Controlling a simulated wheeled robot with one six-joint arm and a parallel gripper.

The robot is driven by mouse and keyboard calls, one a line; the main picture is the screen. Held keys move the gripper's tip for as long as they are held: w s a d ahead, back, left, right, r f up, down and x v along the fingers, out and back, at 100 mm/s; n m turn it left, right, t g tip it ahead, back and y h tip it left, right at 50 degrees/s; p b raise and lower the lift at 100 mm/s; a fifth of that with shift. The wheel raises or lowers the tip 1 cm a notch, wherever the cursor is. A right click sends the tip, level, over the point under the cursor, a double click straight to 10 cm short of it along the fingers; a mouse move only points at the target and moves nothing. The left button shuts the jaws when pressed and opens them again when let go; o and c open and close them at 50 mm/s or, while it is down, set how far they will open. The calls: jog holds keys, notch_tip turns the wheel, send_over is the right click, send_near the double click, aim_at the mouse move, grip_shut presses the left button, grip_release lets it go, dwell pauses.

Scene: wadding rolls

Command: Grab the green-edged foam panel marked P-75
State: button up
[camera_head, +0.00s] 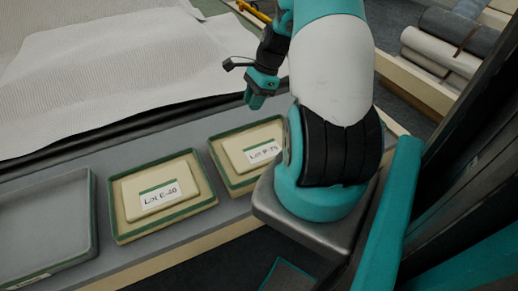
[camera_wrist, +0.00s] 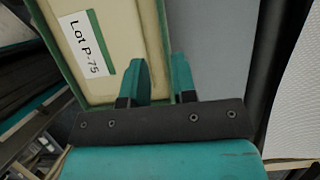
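The panel marked Lot P-75 (camera_head: 246,142) is a cream slab with a white label, lying in a green-rimmed tray (camera_head: 221,164) on the grey counter. In the wrist view the slab (camera_wrist: 128,30) fills the upper left, its label facing up and its lower part partly behind a finger. My gripper (camera_head: 258,98) is above the counter beyond the tray's far side. In the wrist view the two teal fingers of my gripper (camera_wrist: 162,75) stand apart with nothing held between them, close to the tray's green edge. Whether they touch it I cannot tell.
A similar slab marked Lot E-40 (camera_head: 135,190) lies in its own tray to the left. An empty grey tray (camera_head: 45,230) is at far left. White wadding (camera_head: 120,60) lies behind the counter. Several rolls (camera_head: 440,60) are stacked at upper right.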

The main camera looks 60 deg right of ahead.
aim_at(245, 125)
jog(key=shift+x, duration=1.25)
jog(key=shift+d+p+x, duration=0.2)
jog(key=shift+p+x, duration=0.5)
jog(key=shift+x, duration=0.6)
jog(key=shift+d+p+x, duration=0.25)
jog(key=shift+p+x, duration=0.4)
jog(key=shift+x, duration=0.6)
jog(key=shift+f, duration=0.2)
jog(key=shift+c, duration=0.2)
grip_shut()
